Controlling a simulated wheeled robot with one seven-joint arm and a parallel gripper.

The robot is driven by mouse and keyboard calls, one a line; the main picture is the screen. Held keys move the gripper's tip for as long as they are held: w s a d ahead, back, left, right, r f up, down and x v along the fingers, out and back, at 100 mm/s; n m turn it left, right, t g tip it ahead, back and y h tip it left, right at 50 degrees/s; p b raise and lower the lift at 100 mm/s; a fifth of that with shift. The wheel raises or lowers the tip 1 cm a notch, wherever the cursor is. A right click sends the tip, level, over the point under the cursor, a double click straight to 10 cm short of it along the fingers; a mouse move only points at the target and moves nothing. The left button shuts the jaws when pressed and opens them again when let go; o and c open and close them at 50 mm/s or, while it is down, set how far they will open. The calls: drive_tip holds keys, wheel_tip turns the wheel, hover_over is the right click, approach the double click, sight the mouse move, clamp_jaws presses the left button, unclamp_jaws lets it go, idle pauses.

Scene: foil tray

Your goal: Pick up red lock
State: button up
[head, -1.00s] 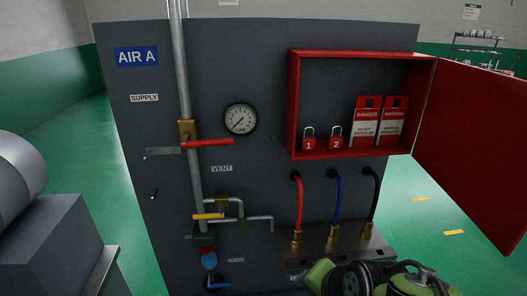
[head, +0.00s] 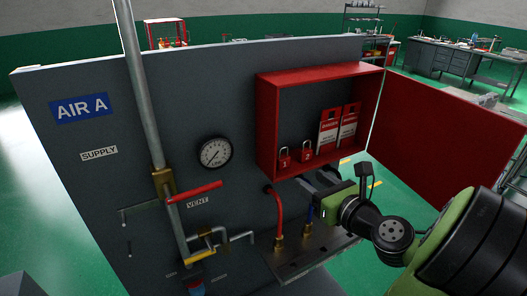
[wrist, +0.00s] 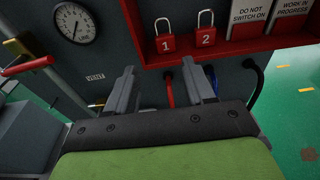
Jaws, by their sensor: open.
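Two red padlocks with metal shackles, lock 1 (head: 284,157) and lock 2 (head: 307,151), stand side by side on the floor of the open red cabinet (head: 266,125). In the wrist view, lock 1 (wrist: 165,45) and lock 2 (wrist: 205,39) show their white numbers beyond the fingertips. My gripper (head: 316,183) is just below and in front of the cabinet. In the wrist view its two fingers (wrist: 159,68) are apart with nothing between them, pointing toward the cabinet's lower edge below the locks. It touches neither lock.
Red and white tags (head: 328,130) stand right of the locks. The cabinet door (head: 440,130) is swung open to the right. Below the cabinet run a red hose (head: 278,212) and a blue hose (head: 309,213). A red valve handle (head: 194,191) and gauge (head: 215,152) are left.

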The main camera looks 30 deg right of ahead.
sight(285, 161)
drive_tip(key=w, duration=0.3)
drive_tip(key=w+f, duration=0.1)
drive_tip(key=w, duration=0.2)
drive_tip(key=w+d+f, duration=0.1)
drive_tip(key=w, duration=0.7)
drive_tip(key=shift+w+d+f, duration=0.2)
drive_tip(key=shift+d+f, duration=0.15)
drive_tip(key=shift+f, duration=0.05)
drive_tip(key=shift+s, duration=0.25)
drive_tip(key=shift+c, duration=1.3)
drive_tip(key=c, duration=0.5)
